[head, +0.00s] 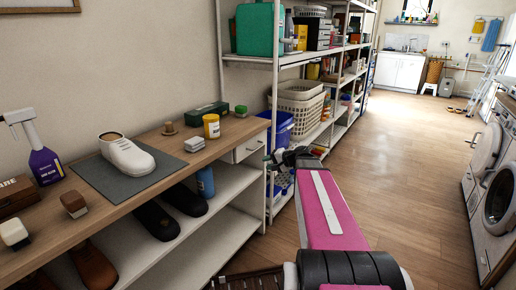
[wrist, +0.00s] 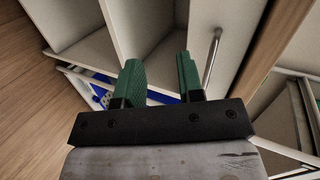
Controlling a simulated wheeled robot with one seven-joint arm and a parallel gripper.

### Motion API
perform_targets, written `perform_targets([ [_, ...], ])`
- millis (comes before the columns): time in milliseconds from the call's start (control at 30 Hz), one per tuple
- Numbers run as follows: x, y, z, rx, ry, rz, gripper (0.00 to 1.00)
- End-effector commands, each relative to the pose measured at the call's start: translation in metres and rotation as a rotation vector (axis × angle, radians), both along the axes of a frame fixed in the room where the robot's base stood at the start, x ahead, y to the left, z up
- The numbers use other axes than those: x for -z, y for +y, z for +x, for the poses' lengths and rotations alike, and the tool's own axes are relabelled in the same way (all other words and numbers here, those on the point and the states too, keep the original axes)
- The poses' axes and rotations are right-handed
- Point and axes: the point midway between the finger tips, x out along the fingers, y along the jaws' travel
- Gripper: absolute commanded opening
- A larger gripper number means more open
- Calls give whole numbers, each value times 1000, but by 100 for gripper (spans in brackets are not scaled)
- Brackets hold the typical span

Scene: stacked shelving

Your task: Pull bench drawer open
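The bench drawer (head: 250,147) has a white front and sits under the wooden bench top at its right end. It looks shut. Its metal bar handle (wrist: 213,58) shows in the wrist view, just right of the right green finger and outside the gap between the fingers. My gripper (head: 276,158) is in front of the drawer's right side in the head view. In the wrist view my gripper (wrist: 160,68) has its two green fingers apart with nothing between them. Whether a finger touches the handle is hard to tell.
The bench top (head: 135,200) holds a white shoe (head: 127,155) on a grey mat, a spray bottle (head: 44,160) and a yellow jar (head: 211,126). Shelving with a blue bin (head: 283,127) stands close behind my gripper. The wooden floor (head: 390,170) to the right is clear.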

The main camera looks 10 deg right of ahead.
Motion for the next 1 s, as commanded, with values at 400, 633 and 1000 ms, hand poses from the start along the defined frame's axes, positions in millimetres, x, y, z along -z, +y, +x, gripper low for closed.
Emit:
perform_targets([
  [400,-53,-42,39,124,-120,220,35],
  [633,-45,-17,64,122,-118,220,35],
  [1000,-33,22,101,122,-118,219,35],
])
